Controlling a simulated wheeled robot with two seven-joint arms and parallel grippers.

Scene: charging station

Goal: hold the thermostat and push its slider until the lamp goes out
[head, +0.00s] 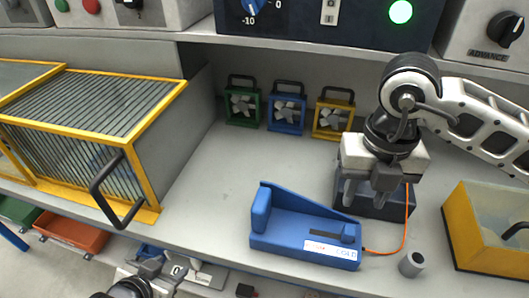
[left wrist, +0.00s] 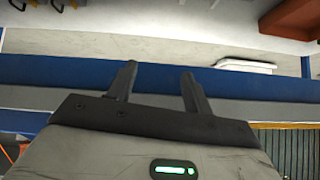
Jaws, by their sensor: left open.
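The blue thermostat (head: 285,236) lies on the grey bench in the head view, with a raised block at its left end. Its dark slider slot (head: 325,232) is on top, above a white label. The lamp (head: 400,12) on the dark panel glows green. My right gripper (head: 375,195) points down behind the thermostat's right end, its fingers apart over a dark box (head: 372,208); whether they touch the box is unclear. My left gripper (head: 163,268) is low at the bench's front edge, left of the thermostat. Its open, empty fingers show in the left wrist view (left wrist: 155,85).
An orange cable (head: 404,235) runs from the thermostat's right end. A grey cylinder (head: 411,264) and a yellow-edged box (head: 480,232) stand at right. A yellow-framed cage (head: 100,130) with a handle is at left. Small fans (head: 286,112) line the back. Bench left of the thermostat is clear.

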